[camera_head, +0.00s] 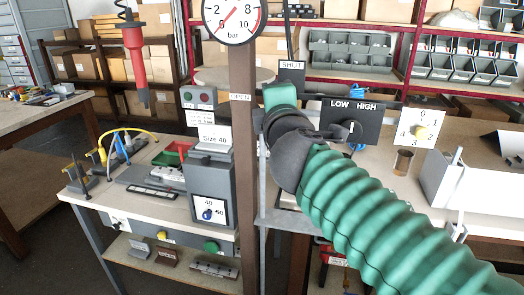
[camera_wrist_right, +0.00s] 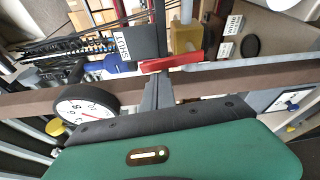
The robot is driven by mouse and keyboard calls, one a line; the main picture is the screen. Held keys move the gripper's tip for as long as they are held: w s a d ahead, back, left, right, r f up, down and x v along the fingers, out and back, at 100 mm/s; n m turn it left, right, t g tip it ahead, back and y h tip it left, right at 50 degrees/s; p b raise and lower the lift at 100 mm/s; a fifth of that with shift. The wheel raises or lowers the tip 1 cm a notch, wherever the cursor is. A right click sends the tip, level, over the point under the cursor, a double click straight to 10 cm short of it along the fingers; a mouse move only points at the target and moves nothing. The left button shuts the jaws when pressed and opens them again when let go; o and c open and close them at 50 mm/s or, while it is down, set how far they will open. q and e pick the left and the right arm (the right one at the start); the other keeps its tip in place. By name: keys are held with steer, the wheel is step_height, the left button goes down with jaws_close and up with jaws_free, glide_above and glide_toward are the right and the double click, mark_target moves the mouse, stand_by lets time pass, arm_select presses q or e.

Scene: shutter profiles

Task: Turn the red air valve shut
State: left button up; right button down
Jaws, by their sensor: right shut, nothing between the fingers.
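The red valve lever (camera_wrist_right: 172,62) shows in the right wrist view, roughly parallel to the brown post, beside a yellow brass-coloured valve body (camera_wrist_right: 187,38). A dark SHUT sign (camera_wrist_right: 124,44) is just left of it; the sign also shows in the head view (camera_head: 292,65). My right gripper (camera_wrist_right: 160,78) is shut and empty, its tip close to the lever; I cannot tell whether they touch. In the head view my green right arm covers the lever. My left gripper is not in view.
A pressure gauge (camera_head: 232,18) is on the brown post (camera_head: 243,130). A red tool (camera_head: 134,50) hangs at the left. A LOW/HIGH knob panel (camera_head: 350,119) stands right of my right wrist. The left bench (camera_head: 110,190) carries several devices and cables.

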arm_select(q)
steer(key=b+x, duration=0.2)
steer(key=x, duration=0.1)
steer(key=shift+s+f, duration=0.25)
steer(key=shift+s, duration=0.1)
arm_select(e)
steer(key=shift+s+d+r+m+t, duration=0.15)
steer(key=shift+d+m, duration=0.15)
steer(key=shift+m, duration=0.15)
steer(key=shift+d+r+m+t, duration=0.15)
steer(key=shift+d+m, duration=0.1)
steer(key=shift+m, duration=0.2)
steer(key=shift+a+f, duration=0.1)
steer(key=shift+f, duration=0.05)
